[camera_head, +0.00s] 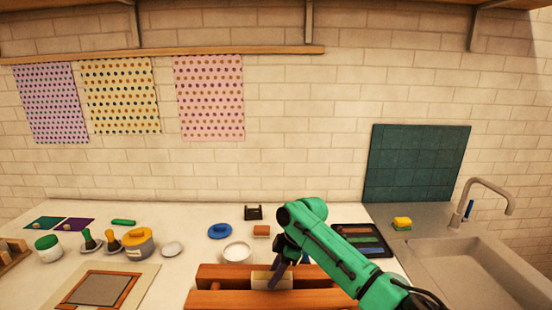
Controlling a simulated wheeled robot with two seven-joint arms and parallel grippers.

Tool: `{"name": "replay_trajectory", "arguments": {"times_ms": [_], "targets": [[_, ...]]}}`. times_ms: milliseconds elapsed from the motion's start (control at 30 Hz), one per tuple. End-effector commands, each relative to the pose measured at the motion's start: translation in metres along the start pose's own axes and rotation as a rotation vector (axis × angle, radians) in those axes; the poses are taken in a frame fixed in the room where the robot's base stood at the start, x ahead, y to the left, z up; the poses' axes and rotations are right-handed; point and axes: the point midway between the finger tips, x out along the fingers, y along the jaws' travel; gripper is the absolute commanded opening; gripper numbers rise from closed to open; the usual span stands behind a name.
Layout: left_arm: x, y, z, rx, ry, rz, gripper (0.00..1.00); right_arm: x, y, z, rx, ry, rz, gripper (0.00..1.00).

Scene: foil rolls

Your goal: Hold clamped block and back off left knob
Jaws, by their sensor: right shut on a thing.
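A pale block (259,280) sits between the two reddish-brown wooden bars of a clamp (225,298) at the bottom centre of the head view. My right gripper (277,275) comes down from the right and is shut on the block, its dark fingers covering the block's right part. The arm hides part of the rear bar's right side. The clamp's lower edge runs near the picture's bottom. I cannot make out the left knob. My left gripper is not in view.
A white bowl (237,252) and a blue ring-shaped object (220,231) stand behind the clamp. A dark tray (362,240) lies right of my arm. A framed panel (70,291) lies at the left. A sink (478,275) is at the right.

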Motion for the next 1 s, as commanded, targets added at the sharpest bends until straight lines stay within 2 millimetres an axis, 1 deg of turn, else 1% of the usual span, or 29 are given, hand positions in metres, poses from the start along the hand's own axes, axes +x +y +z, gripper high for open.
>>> {"name": "replay_trajectory", "arguments": {"times_ms": [33, 267, 1000], "targets": [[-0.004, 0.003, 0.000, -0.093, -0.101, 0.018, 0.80, 0.000, 0.000, 0.000, -0.001, 0.001, 0.000, 0.00], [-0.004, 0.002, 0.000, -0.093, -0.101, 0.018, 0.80, -0.002, 0.000, -0.001, -0.001, 0.001, 0.001, 0.00], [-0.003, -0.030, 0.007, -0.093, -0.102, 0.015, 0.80, -0.036, 0.000, -0.016, -0.001, 0.001, 0.000, 0.00]]}}
